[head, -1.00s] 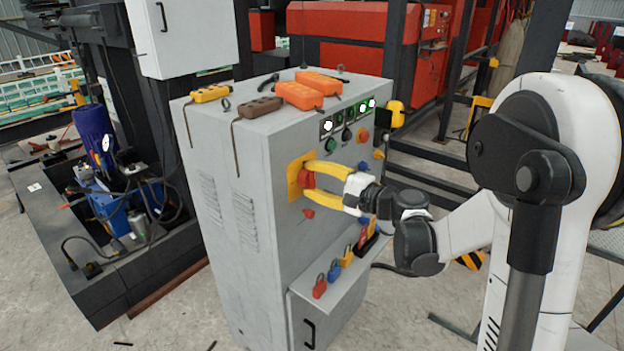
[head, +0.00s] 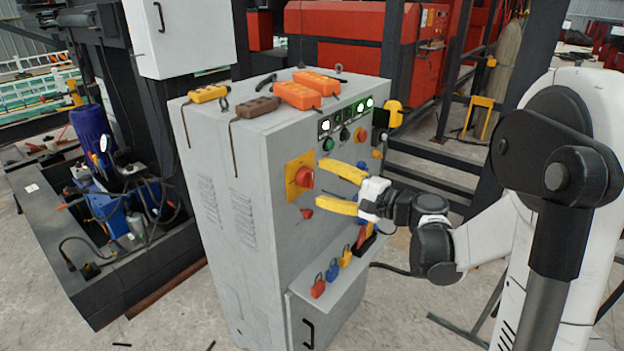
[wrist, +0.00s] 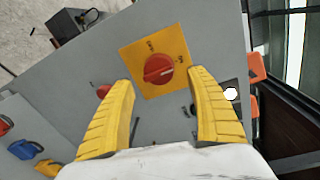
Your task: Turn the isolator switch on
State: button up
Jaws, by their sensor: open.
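The isolator switch is a red rotary knob (head: 304,177) on a yellow plate (head: 293,166), on the front of the grey cabinet. Two dark labels are on the yellow plate (wrist: 140,52), too small to read surely, so I cannot tell the knob's setting. My gripper (head: 332,186) has two yellow fingers spread wide, empty, to the right of the knob and apart from it. In the wrist view the open fingers (wrist: 160,80) lie on either side below the knob.
The grey cabinet (head: 235,270) carries lit buttons (head: 346,116) above the switch and a smaller red knob (head: 307,213) below it. Colored padlocks (head: 332,270) line a low ledge. Orange pendants (head: 297,94) lie on top. A yellow item (head: 395,114) is at the right edge.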

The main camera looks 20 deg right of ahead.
jog(key=v, duration=0.8)
jog(key=shift+w, duration=0.1)
jog(key=s+a+f+n+g+h, duration=0.4)
jog(key=s+a+f+n+g, duration=0.15)
jog(key=s+a, duration=0.4)
jog(key=s+d+n+g+h, duration=0.1)
jog(key=s+d+n+h, duration=0.1)
jog(key=s+n+h, duration=0.4)
jog(key=s+f+n, duration=0.1)
jog(key=s, duration=0.3)
jog(key=shift+s+n, duration=0.35)
